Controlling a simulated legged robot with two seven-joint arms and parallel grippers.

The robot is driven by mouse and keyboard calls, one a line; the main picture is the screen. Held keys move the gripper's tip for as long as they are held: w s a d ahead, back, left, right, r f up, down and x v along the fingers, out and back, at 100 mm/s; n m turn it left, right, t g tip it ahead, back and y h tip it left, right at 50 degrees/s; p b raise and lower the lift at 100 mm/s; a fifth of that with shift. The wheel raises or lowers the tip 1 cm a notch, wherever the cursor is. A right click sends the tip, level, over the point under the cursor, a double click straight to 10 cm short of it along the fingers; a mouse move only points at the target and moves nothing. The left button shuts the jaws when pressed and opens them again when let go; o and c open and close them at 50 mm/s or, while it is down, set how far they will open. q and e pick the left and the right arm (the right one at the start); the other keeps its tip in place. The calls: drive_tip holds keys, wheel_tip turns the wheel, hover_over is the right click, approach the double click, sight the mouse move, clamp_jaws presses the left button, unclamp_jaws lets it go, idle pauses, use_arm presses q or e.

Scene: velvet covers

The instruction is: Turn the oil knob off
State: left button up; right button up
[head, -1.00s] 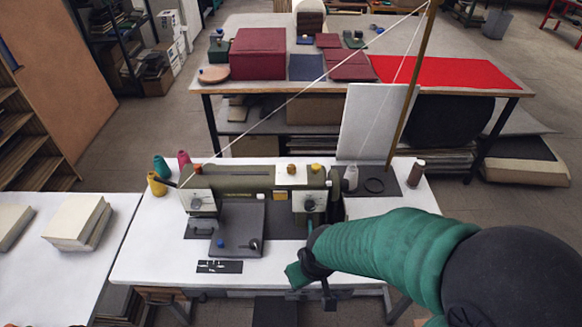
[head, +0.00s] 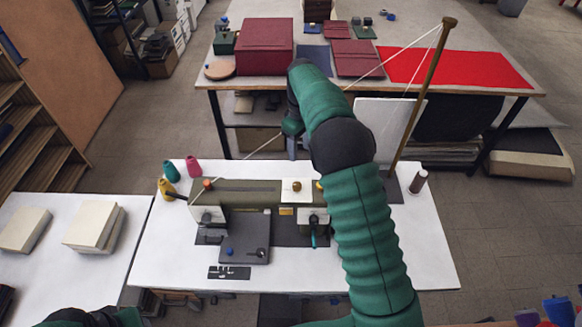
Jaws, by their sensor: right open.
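A sewing machine (head: 245,193) with an olive-green body stands on a white table. On its top are an orange knob (head: 207,183) at the left, a brass knob (head: 297,186) on a white plate and a yellow knob (head: 319,185) partly hidden by my right arm. A teal lever (head: 314,238) hangs at the front right. I cannot tell which one is the oil knob. My right gripper (head: 291,147) is open and empty, small in view, pointing down. It shows above the brass knob in the picture, apart from it. Part of my left arm shows at the lower left edge.
Yellow, teal and pink thread spools (head: 193,168) stand left of the machine, a brown spool (head: 418,181) at right. A wooden pole (head: 420,98) with a white thread rises behind. The back table holds a maroon box (head: 264,46) and red cloth (head: 455,68). The front right tabletop is clear.

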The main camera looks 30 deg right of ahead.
drive_tip(key=p, duration=0.3)
hover_over(297, 184)
drive_tip(key=a, duration=0.1)
wheel_tip(297, 184, down, 6)
drive_tip(key=f, duration=0.1)
drive_tip(key=f+p, duration=0.1)
drive_tip(key=f, duration=0.2)
drive_tip(key=d+f+p, duration=0.1)
drive_tip(key=f, duration=0.2)
drive_tip(key=f+p, duration=0.1)
drive_tip(key=f, duration=0.1)
drive_tip(key=shift+d+f, duration=0.3)
drive_tip(key=shift+f, duration=0.3)
drive_tip(key=shift+a, duration=0.5)
drive_tip(key=shift+c, duration=0.3)
drive_tip(key=shift+a+r, duration=0.1)
drive_tip(key=shift+a, duration=0.1)
drive_tip(key=c, duration=0.5)
drive_tip(key=shift+w+d, duration=0.1)
drive_tip(key=shift+d, duration=0.05)
drive_tip(key=c, duration=0.5)
use_arm(q)
drive_tip(key=a+v, duration=0.1)
drive_tip(key=v, duration=0.5)
drive_tip(key=shift+w+a, duration=0.15)
use_arm(e)
drive_tip(key=shift+d, duration=0.25)
clamp_jaws()
